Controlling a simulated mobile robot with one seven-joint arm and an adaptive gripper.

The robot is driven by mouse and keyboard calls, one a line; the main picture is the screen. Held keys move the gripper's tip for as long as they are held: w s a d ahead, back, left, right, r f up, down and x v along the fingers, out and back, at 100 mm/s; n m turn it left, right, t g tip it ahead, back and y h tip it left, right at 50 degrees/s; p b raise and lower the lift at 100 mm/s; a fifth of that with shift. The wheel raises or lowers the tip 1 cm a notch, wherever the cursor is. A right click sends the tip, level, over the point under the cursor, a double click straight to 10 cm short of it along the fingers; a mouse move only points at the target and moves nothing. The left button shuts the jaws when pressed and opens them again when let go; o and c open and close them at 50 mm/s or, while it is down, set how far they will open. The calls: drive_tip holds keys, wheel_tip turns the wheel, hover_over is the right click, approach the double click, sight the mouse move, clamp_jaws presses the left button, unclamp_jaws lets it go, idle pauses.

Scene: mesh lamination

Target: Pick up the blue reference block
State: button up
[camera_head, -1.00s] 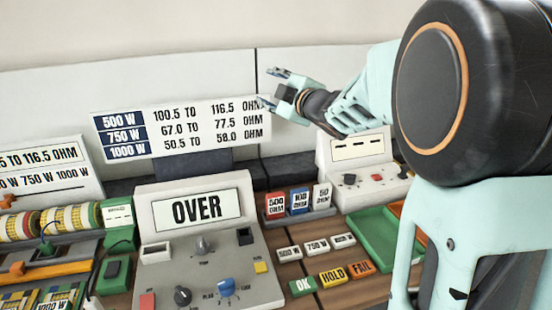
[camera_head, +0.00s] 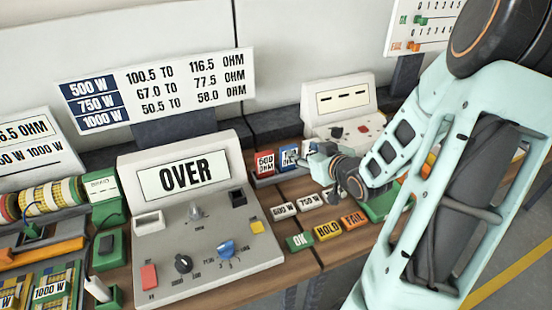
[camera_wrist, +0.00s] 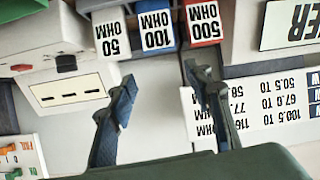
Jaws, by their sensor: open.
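My gripper (camera_head: 308,155) is open and empty, close to the rack. In the wrist view its two fingers (camera_wrist: 160,80) point toward the blocks, with the blue block between their lines; contact is not visible.
The grey meter console reading OVER (camera_head: 222,260) stands left of the rack. A white instrument (camera_head: 345,98) with a dashed display stands behind. Label tiles (camera_head: 284,210) and OK, HOLD and FAIL tiles (camera_head: 327,231) lie in front. A green tray (camera_head: 378,207) is partly under my arm.

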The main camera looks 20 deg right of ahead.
sight(291, 149)
drive_tip(key=shift+m, duration=0.6)
drive_tip(key=shift+s+f+x, duration=0.1)
drive_tip(key=shift+f+x, duration=0.1)
drive_tip(key=shift+x, duration=1.5)
drive_tip(key=shift+s+f+x, duration=0.1)
drive_tip(key=shift+f+x, duration=0.1)
drive_tip(key=shift+x, duration=1.45)
drive_tip(key=shift+s+f+x, duration=0.1)
drive_tip(key=shift+f+x, duration=0.05)
drive_tip(key=shift+x, duration=1.55)
drive_tip(key=shift+a, duration=0.1)
clamp_jaws()
